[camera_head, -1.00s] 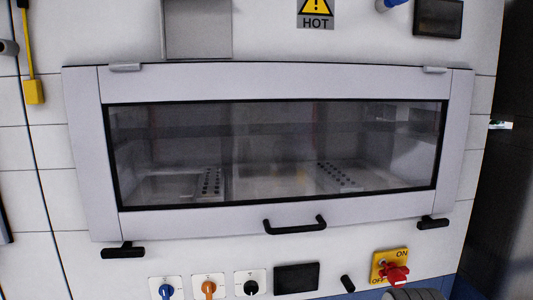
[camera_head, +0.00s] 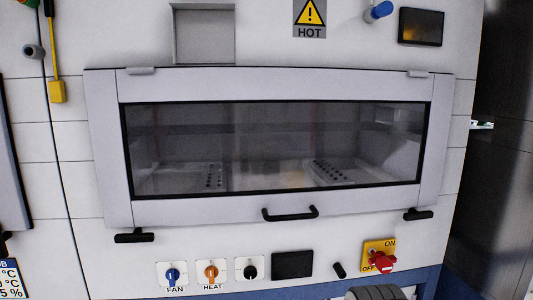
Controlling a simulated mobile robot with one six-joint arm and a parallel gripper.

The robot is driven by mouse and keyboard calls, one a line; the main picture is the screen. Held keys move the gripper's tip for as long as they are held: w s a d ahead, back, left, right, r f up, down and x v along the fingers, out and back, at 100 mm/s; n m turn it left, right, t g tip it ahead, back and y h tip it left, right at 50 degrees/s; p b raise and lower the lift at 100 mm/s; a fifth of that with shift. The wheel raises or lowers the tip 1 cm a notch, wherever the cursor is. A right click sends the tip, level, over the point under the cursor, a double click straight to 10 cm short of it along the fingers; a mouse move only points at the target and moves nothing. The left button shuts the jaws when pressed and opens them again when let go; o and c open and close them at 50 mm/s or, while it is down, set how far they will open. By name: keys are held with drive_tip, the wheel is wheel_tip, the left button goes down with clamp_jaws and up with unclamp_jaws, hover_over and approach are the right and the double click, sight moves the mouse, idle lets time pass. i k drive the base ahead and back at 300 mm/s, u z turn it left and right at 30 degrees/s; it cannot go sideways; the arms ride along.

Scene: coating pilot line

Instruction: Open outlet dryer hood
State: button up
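The dryer hood (camera_head: 280,206) is a wide light-grey frame with a dark-edged window (camera_head: 275,150), hinged along its top. It is closed against the white machine front. A black bar handle (camera_head: 290,214) sits at the middle of its lower edge. Black latches show at the lower left (camera_head: 134,237) and lower right (camera_head: 418,215). Perforated plates are visible through the glass. My gripper is not recognisable in view; a dark rounded part at the bottom edge may be part of my arm.
Below the hood are FAN (camera_head: 172,276) and HEAT (camera_head: 211,273) knobs, a black knob (camera_head: 250,271), a dark panel (camera_head: 292,265) and a red ON/OFF switch (camera_head: 382,262). A HOT sign (camera_head: 310,17) and a small screen (camera_head: 421,26) are above. A dark metal surface stands at right.

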sight(108, 91)
drive_tip(key=z, duration=0.05)
drive_tip(key=k, duration=0.35)
drive_tip(key=u, duration=0.2)
drive_tip(key=i, duration=0.5)
drive_tip(key=z, duration=0.05)
drive_tip(key=k, duration=1.05)
drive_tip(key=u, duration=0.75)
drive_tip(key=i, duration=1.4)
drive_tip(key=z, duration=0.7)
